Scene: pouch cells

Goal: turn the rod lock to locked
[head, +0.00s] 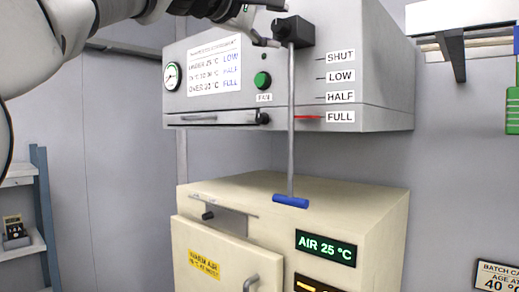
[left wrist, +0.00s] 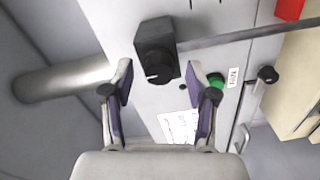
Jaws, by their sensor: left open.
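The rod lock is a black block (head: 293,32) at the top of the grey rod (head: 291,120), on the hood's front. In the left wrist view its round black knob (left wrist: 158,68) faces me, with a pale mark on it. I cannot read its setting. The rod hangs down to a blue handle (head: 290,202). A red pointer (head: 308,117) is level with FULL. My left gripper (head: 271,25) is just left of the lock. In the left wrist view its open fingers (left wrist: 158,76) stand either side of the knob, apparently apart from it. My right gripper is not in view.
The hood (head: 365,65) carries a gauge (head: 172,77), a green FAN button (head: 262,80) and a drawer-like bar (head: 215,118). Below stands a cream cabinet (head: 380,215) with an AIR 25 °C display (head: 326,248). Shelves (head: 22,178) are at left.

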